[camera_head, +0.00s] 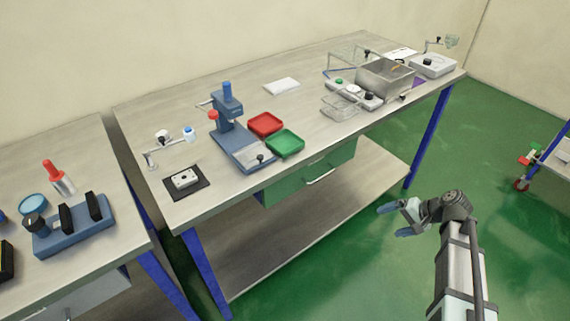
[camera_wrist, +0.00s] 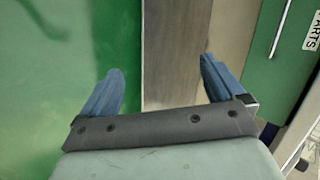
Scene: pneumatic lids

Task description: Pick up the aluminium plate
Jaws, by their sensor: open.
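The aluminium plate (camera_head: 185,179) appears to be the small light block with dark holes near the left end of the main workbench. It lies on a black mat (camera_head: 201,189). My gripper (camera_head: 390,220) is at the right, in front of the bench and below its top, far from the plate. In the wrist view my gripper (camera_wrist: 160,82) shows two blue fingers spread wide with nothing between them. The plate does not show in the wrist view.
A blue press (camera_head: 231,125), a red tray (camera_head: 265,124) and a green tray (camera_head: 286,143) stand right of the plate. A green drawer (camera_head: 310,175) hangs under the bench top.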

